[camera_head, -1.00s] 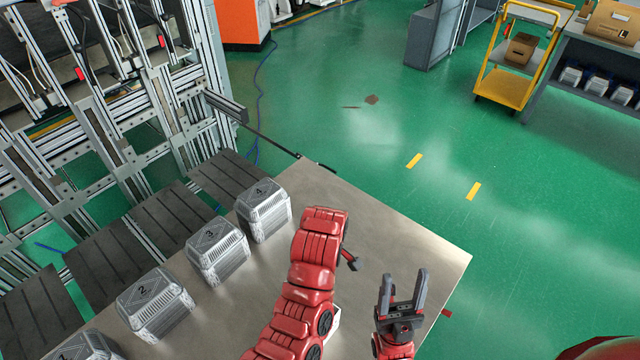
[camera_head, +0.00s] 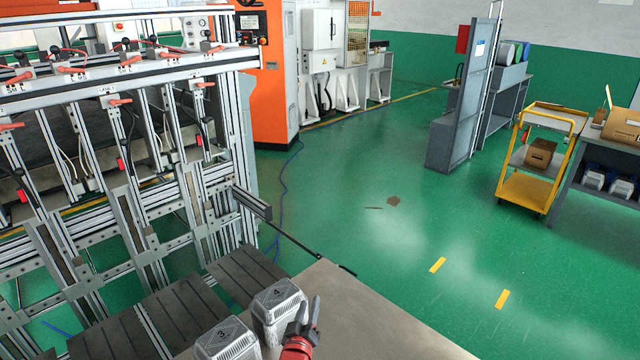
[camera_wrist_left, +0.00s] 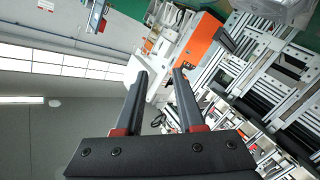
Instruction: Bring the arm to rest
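My left gripper (camera_head: 308,312) shows at the bottom of the head view, with its dark fingers pointing up and a red wrist below. It stands in front of the right side of the grey box marked 4 (camera_head: 272,302). In the left wrist view my left gripper (camera_wrist_left: 159,74) has its two fingers apart with nothing between them. The rest of the left arm is below the head view. My right gripper is in neither view.
The metal table (camera_head: 375,320) has a bare surface right of the boxes. The box marked 3 (camera_head: 226,340) stands left of box 4. A metal frame rack (camera_head: 130,180) rises behind at left. Green floor lies open beyond; a yellow cart (camera_head: 535,165) is far right.

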